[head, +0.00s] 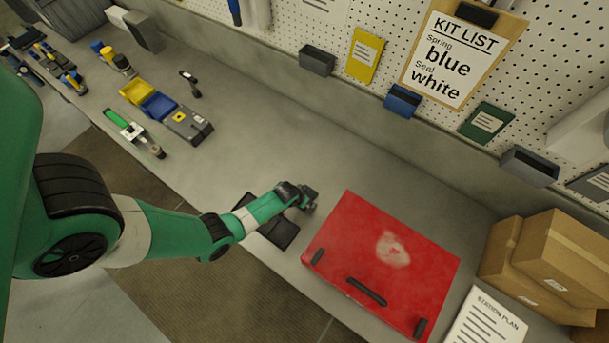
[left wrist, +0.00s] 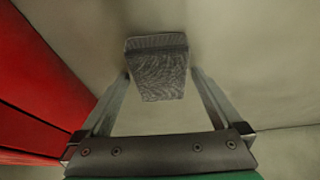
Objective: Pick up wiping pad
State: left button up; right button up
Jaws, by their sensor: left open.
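The wiping pad (left wrist: 157,68) is a grey, textured block on the pale bench top in the left wrist view. My left gripper (head: 307,198) is low over the bench, just left of the red case. In the left wrist view its two fingers (left wrist: 160,78) are open, one on each side of the pad. I cannot tell whether they touch it. In the head view the pad is not clearly distinguishable from the gripper. My right gripper is not in view.
The red case (head: 345,225) has a pale smudge (head: 392,250) on top and dark handles at its front. A dark flat mat (head: 277,231) lies beneath my left forearm. Cardboard boxes (head: 555,262) stand at the right. The bench behind the gripper is clear.

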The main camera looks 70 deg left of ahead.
pick_arm(q)
jog(key=shift+c, duration=0.2)
jog(key=c, duration=1.3)
